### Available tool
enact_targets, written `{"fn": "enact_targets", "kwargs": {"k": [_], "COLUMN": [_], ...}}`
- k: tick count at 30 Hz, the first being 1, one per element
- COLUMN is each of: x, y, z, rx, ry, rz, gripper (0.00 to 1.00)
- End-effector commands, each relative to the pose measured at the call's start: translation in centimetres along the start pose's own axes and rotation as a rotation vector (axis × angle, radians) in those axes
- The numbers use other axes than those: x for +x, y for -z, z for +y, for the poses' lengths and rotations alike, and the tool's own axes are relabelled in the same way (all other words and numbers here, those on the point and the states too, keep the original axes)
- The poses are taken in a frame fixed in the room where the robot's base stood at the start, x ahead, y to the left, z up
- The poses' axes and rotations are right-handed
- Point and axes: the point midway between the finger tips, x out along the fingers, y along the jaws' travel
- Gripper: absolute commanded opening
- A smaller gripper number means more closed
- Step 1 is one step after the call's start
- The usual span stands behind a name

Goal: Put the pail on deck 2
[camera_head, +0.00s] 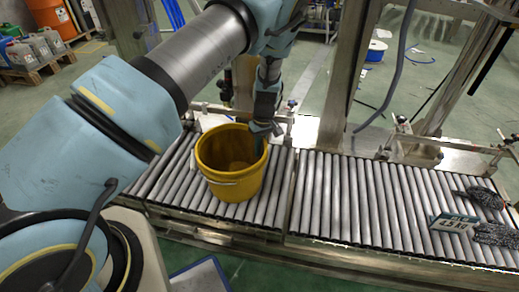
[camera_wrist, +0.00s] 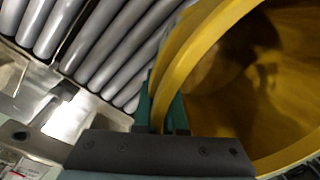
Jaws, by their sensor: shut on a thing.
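The yellow pail (camera_head: 233,185) stands upright at the left roller section (camera_head: 173,182) in the head view. I cannot tell whether its base touches the rollers. My gripper (camera_head: 264,130) is at the pail's back right rim, pointing down. In the wrist view the green fingertips (camera_wrist: 165,112) sit on either side of the yellow rim (camera_wrist: 190,60), shut on it. The pail's inside looks empty apart from shadow. The right roller section (camera_head: 345,200) lies beside the left one. No deck number is readable, so I cannot tell which section is deck 2.
On the right section's far end lie dark speckled objects (camera_head: 484,197) and a small label plate (camera_head: 454,222). The middle of that section is clear. A metal upright (camera_head: 340,85) rises behind the rollers near the joint between sections.

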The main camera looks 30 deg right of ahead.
Motion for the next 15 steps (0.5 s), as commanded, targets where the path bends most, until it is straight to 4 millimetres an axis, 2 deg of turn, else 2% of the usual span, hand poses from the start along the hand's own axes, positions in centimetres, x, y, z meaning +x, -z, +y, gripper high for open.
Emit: {"fn": "enact_targets", "kwargs": {"k": [8, 9, 15], "x": [0.34, 0.22, 0.21], "y": [0.03, 0.02, 0.01], "z": [0.02, 0.02, 0.01], "rx": [0.001, 0.001, 0.001], "ry": [0.000, 0.000, 0.000], "rz": [0.000, 0.000, 0.000], "gripper": [0.00, 0.13, 0.35]}}
